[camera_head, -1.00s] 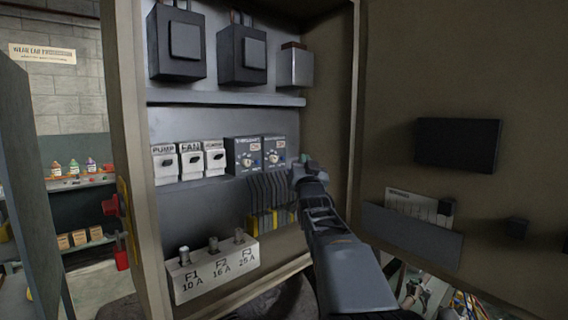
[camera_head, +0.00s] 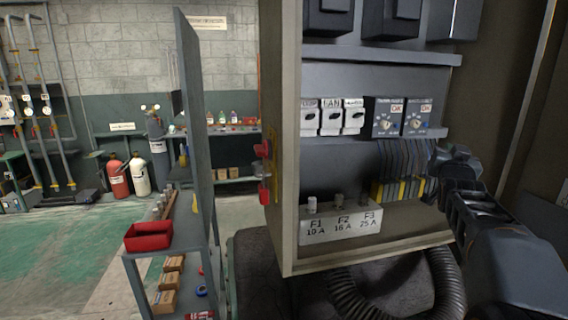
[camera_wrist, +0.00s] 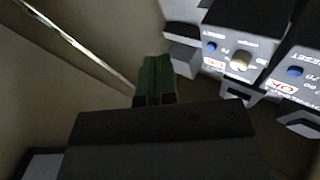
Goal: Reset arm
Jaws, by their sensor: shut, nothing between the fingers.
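My gripper (camera_head: 453,160) is in front of the right part of the open electrical cabinet (camera_head: 290,150), near the terminal wires. In the wrist view its green fingertips (camera_wrist: 155,78) are together with nothing between them. Two relay modules with blue buttons and dials are beyond the fingers, the nearer relay (camera_wrist: 238,45) at upper right in that view. In the head view the relays (camera_head: 388,118) sit on the middle rail, up and left of my gripper. My arm comes in from the lower right and hides part of the cabinet's right side.
Labelled breakers (camera_head: 332,117) and a fuse block (camera_head: 340,224) are left of my gripper. A red lockout (camera_head: 263,150) hangs on the cabinet's left edge. A shelf cart with a red tray (camera_head: 148,236) and cylinders (camera_head: 118,178) stand to the left. Green floor (camera_head: 60,250) there is clear.

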